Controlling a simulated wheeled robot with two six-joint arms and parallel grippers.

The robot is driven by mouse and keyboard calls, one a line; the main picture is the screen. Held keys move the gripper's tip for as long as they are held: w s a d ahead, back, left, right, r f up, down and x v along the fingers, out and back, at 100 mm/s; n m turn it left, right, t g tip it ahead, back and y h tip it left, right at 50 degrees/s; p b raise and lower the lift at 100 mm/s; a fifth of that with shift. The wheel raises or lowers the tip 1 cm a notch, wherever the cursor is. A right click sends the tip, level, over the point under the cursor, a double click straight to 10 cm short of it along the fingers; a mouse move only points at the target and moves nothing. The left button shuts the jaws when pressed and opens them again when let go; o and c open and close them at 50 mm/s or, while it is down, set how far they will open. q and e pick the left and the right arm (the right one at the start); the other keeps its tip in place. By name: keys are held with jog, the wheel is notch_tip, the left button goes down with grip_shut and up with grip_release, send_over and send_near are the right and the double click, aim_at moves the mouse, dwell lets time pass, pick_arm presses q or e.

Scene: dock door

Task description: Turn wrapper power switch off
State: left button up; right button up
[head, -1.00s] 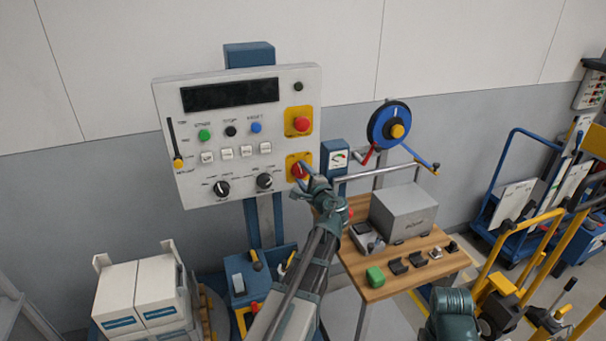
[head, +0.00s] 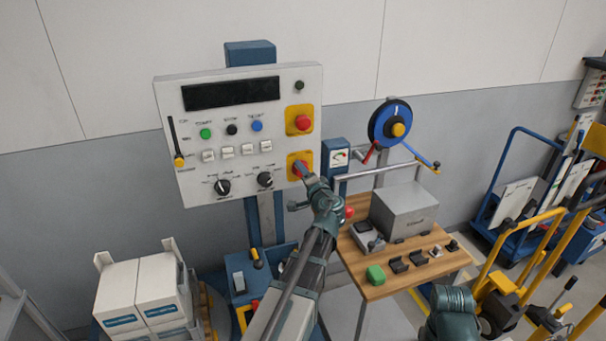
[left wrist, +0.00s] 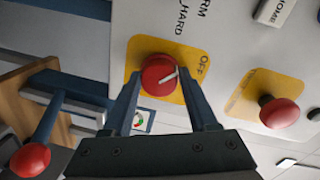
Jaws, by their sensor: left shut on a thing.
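The wrapper's power switch is a red rotary knob (head: 299,168) on a yellow plate, low on the right of the white control panel (head: 190,190). My left gripper (head: 306,172) is at the knob and partly hides it in the head view. In the left wrist view the red knob (left wrist: 158,75) sits between the two fingers of my left gripper (left wrist: 162,95), which is shut on it. The knob's white pointer line slants towards the OFF label (left wrist: 203,66). A teal part of my right arm shows at the bottom right; its gripper is out of view.
A red mushroom button (head: 302,122) on a yellow plate sits above the switch. A wooden table (head: 375,292) with a grey box (head: 403,213) stands to the right. A red ball-ended lever (left wrist: 30,158) is near my left gripper in the wrist view.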

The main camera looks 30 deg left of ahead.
dwell(0.4)
pick_arm(q)
jog(key=o, duration=1.4)
jog(key=shift+a, duration=0.1)
jog(key=p+v, duration=0.1)
jog(key=v, duration=1.2)
jog(key=shift+s+d, duration=0.2)
jog(key=shift+d, duration=0.2)
jog(key=s+d+f+n+g+h, duration=0.1)
jog(key=s+d+f+g+h, duration=0.25)
jog(key=d+f, duration=0.3)
jog(key=s+d+f+n+g+h, duration=0.1)
jog(key=s+d+f+g+h, duration=0.25)
jog(key=d+f, duration=0.35)
jog(key=s+d+f+g+h, duration=0.1)
jog(key=s+d+f, duration=0.1)
jog(key=s+d, duration=0.1)
jog(key=s+d+f+m+g+h, duration=0.1)
jog(key=s+d+f+g+h, duration=0.1)
jog(key=s+d, duration=0.2)
jog(key=s+d+f+g+h, duration=0.1)
jog(key=s+d+f, duration=0.1)
jog(key=s+d, duration=0.2)
jog(key=shift+s+d+f+h, duration=0.15)
jog(key=shift+d+h, duration=0.15)
jog(key=shift+d, duration=0.85)
